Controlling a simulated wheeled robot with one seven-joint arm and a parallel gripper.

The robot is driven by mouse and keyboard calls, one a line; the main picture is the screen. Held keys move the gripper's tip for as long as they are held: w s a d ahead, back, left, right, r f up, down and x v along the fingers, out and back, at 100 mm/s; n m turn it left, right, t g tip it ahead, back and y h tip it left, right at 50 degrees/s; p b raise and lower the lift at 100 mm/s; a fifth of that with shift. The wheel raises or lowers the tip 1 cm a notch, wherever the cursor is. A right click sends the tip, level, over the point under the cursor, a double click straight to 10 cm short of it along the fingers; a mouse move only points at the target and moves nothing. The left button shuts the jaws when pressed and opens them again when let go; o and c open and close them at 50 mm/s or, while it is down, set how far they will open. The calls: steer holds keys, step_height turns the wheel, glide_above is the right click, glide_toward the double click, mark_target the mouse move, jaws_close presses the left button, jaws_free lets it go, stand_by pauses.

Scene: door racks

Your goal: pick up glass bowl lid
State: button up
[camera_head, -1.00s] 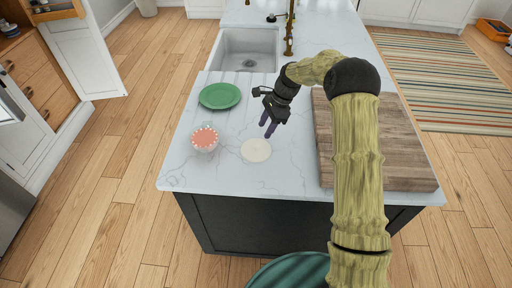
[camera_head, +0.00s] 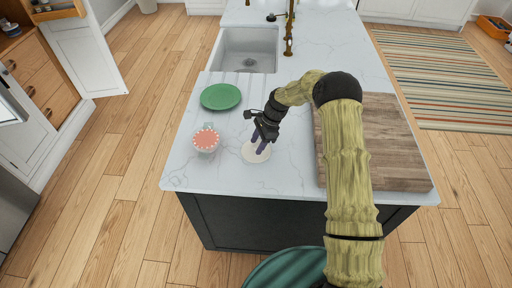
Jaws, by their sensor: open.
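A flat, round, cream-coloured disc, which looks like the glass bowl lid (camera_head: 256,155), lies on the white marble counter near its front edge. My gripper (camera_head: 258,148) points down at the disc, with its two dark purple fingers spread apart and nothing held between them. The fingertips overlap the disc's upper middle in the picture. I cannot tell whether they touch it.
A cup with a red-orange top (camera_head: 206,139) stands left of the disc. A green plate (camera_head: 220,96) lies behind it. A thick wooden board (camera_head: 398,150) fills the counter's right side. A sink (camera_head: 246,50) and brass tap (camera_head: 289,35) are farther back.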

steer(key=shift+a+f, duration=0.1)
steer(key=shift+f, duration=0.1)
stand_by(0.4)
jaws_close()
